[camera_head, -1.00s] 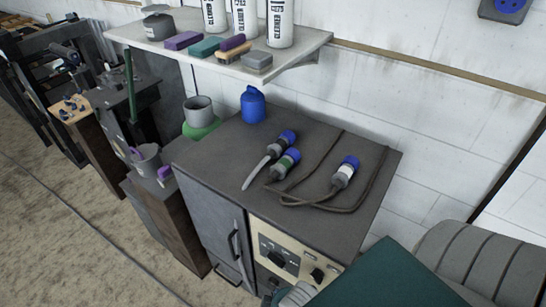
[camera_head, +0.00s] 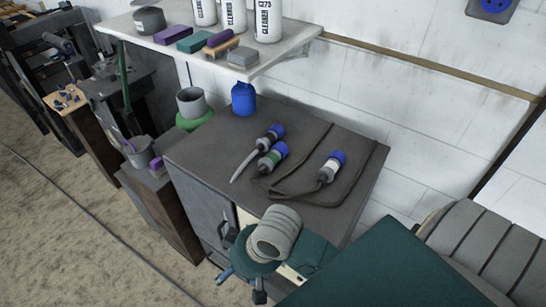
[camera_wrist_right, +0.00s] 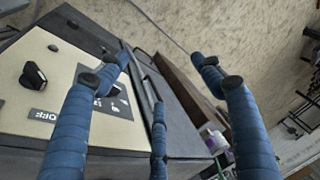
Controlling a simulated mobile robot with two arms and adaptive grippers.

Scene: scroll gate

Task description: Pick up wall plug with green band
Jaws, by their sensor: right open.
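The wall plug with green band (camera_head: 271,158) lies on the dark cabinet top (camera_head: 225,140), with a blue end and a grey body. A similar plug with a dark band (camera_head: 269,138) lies just behind it, close by. A third plug with a white band (camera_head: 331,167) lies to the right. My right gripper (camera_head: 241,270) is low in front of the cabinet, below the level of its top and away from the plugs. In the right wrist view its blue fingers (camera_wrist_right: 158,85) are spread and empty, facing the cabinet front and floor. My left gripper is not in view.
Dark cables (camera_head: 300,193) run across the cabinet top. A blue bottle (camera_head: 243,99) stands at its back left. A shelf (camera_head: 270,60) with white bottles and brushes hangs above. The cabinet front has a cream panel with a knob (camera_wrist_right: 33,75).

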